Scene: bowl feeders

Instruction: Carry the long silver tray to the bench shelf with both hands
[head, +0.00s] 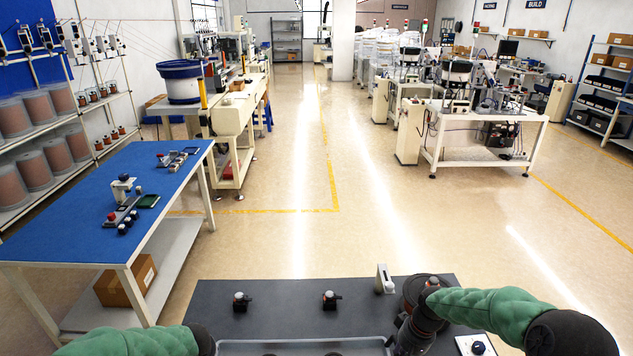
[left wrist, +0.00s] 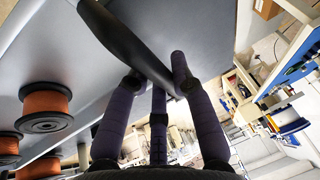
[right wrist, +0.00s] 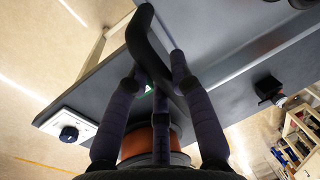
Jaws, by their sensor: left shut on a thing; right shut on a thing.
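The long silver tray (head: 300,344) lies low at the bottom edge of the head view, by the dark grey table. Only its far rim and part of its inside show. In the left wrist view my left gripper (left wrist: 160,82) is shut around a black bar handle (left wrist: 125,40). In the right wrist view my right gripper (right wrist: 158,72) is shut around another black handle (right wrist: 143,30) beside the tray's grey wall (right wrist: 215,45). Orange spools (left wrist: 45,106) show in the left wrist view. A blue-topped bench (head: 165,190) with a lower shelf (head: 178,262) stands left.
The dark table (head: 290,295) carries small black fittings (head: 240,301) (head: 330,299), a white upright block (head: 384,280) and a white box with a dark knob (head: 476,346). A cardboard box (head: 126,282) sits on the bench's lower shelf. The floor aisle ahead is clear.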

